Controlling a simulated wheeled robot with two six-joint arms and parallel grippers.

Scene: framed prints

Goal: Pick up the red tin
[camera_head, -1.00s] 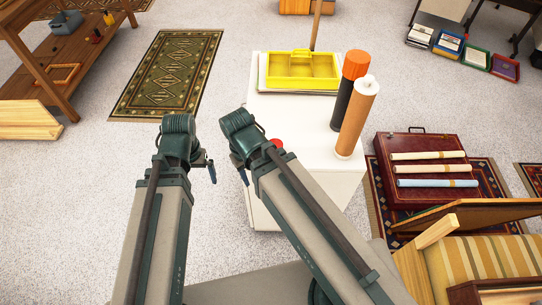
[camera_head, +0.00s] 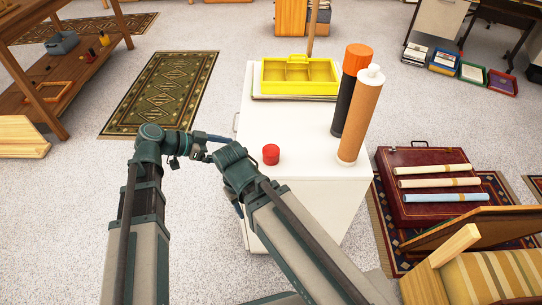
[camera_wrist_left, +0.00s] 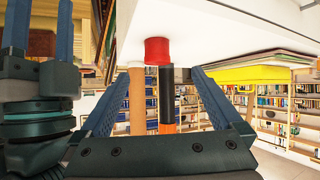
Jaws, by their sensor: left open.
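The red tin (camera_head: 271,154) stands upright on the front left part of the white cabinet top (camera_head: 300,135). In the left wrist view, which looks upside down, the tin (camera_wrist_left: 158,50) shows ahead between the fingers. My left gripper (camera_wrist_left: 160,78) is open and empty. In the head view its blue finger (camera_head: 215,138) points right, to the left of the tin and apart from it. My right gripper is mostly hidden behind its arm in the head view. Its two blue fingers (camera_wrist_left: 40,35) stand apart at the left of the wrist view, with nothing seen between them.
A yellow divided tray (camera_head: 300,90) lies at the cabinet's back. A brown tube (camera_head: 360,115) with a white cap and a black tube (camera_head: 345,105) with an orange cap stand to the tin's right. A dark red case (camera_head: 425,205) lies right of the cabinet.

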